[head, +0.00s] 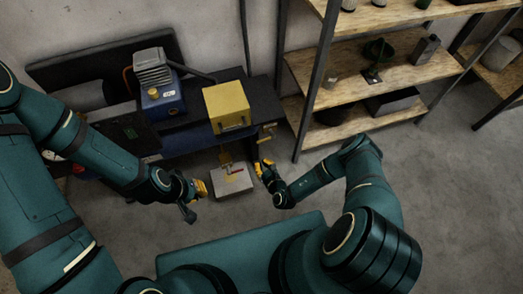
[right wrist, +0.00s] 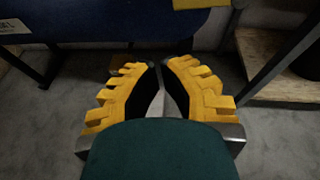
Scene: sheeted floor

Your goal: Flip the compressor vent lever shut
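A light grey box (head: 232,183) sits on the floor in front of the workbench, in the middle of the head view. A small red lever-like part (head: 235,170) shows on its top, with a yellow part (head: 225,157) behind it. The lever's exact position is too small to tell. My left gripper (head: 201,188) is just left of the box, apart from the lever; its finger opening is unclear. My right gripper (head: 265,169) is to the right of the box. In the right wrist view, its yellow-padded fingers (right wrist: 158,66) come together at the tips with nothing visible held.
A dark blue workbench (head: 190,143) stands behind, carrying a blue machine with a grey top (head: 160,97) and a yellow box (head: 230,106). A wooden shelf unit (head: 330,133) stands at the right. Concrete floor is clear around the grey box's front.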

